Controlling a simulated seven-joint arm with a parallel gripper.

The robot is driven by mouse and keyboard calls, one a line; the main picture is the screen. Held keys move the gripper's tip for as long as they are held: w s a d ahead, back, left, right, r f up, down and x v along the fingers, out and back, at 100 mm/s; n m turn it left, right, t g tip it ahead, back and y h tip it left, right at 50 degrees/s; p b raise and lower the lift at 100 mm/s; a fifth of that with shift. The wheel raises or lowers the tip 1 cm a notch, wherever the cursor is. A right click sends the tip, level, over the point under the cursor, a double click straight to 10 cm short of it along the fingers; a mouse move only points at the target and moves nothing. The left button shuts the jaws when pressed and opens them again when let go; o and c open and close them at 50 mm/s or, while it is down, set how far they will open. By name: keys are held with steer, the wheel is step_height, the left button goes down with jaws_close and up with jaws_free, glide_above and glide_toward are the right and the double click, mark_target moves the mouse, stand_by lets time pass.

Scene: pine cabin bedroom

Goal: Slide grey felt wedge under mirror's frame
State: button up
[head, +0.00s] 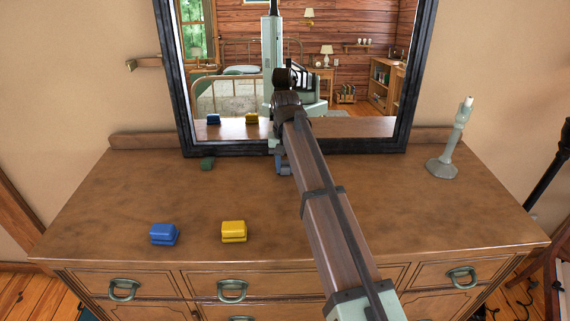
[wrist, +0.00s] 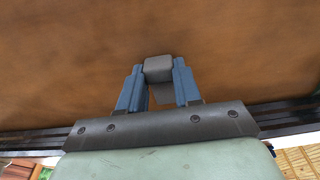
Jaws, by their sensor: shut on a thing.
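The mirror (head: 401,138) stands upright on the dresser, in a dark frame. My gripper (head: 284,169) is low, just in front of the middle of the frame's bottom edge. In the wrist view my gripper (wrist: 158,78) has its blue fingers shut on the grey felt wedge (wrist: 158,66), which sticks out past the fingertips over the brown dresser top. The frame (wrist: 35,140) shows as a dark band behind the gripper's palm.
A blue block (head: 163,235) and a yellow block (head: 233,232) lie near the front of the dresser (head: 110,205). A small green block (head: 207,163) sits by the frame's lower left corner. A pale candlestick (head: 449,145) stands at the right. The dresser's left side is mostly clear.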

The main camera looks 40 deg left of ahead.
steer(key=shift+w+a, duration=1.25)
steer(key=shift+w, duration=0.05)
stand_by(1.9)
steer(key=o, duration=1.1)
step_height(320, 180, up, 14)
steer(key=shift+f, duration=0.15)
